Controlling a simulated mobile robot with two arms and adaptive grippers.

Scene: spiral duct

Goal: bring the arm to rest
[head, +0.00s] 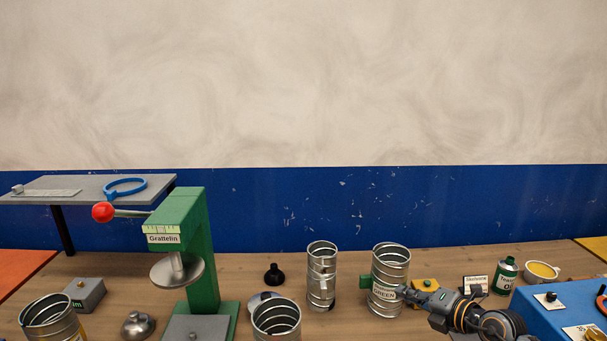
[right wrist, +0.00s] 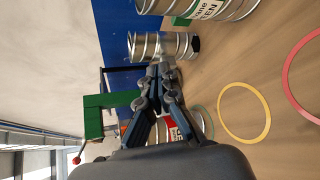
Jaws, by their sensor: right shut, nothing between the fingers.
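My right gripper (head: 404,291) is shut and empty. In the head view its tips lie over the lower front of a spiral metal duct with a GREEN label (head: 390,262); I cannot tell if they touch it. In the right wrist view my right gripper (right wrist: 163,70) points across the bench, with a duct (right wrist: 165,45) just beyond the tips and the labelled duct (right wrist: 208,8) at the top edge. My left gripper is not in view.
A green press marked Grattelin (head: 200,250) stands at left, and a plain duct (head: 321,275) stands mid-bench. A blue box (head: 560,305) is at right. A yellow ring (right wrist: 243,112) and a red ring (right wrist: 296,80) lie flat on the bench.

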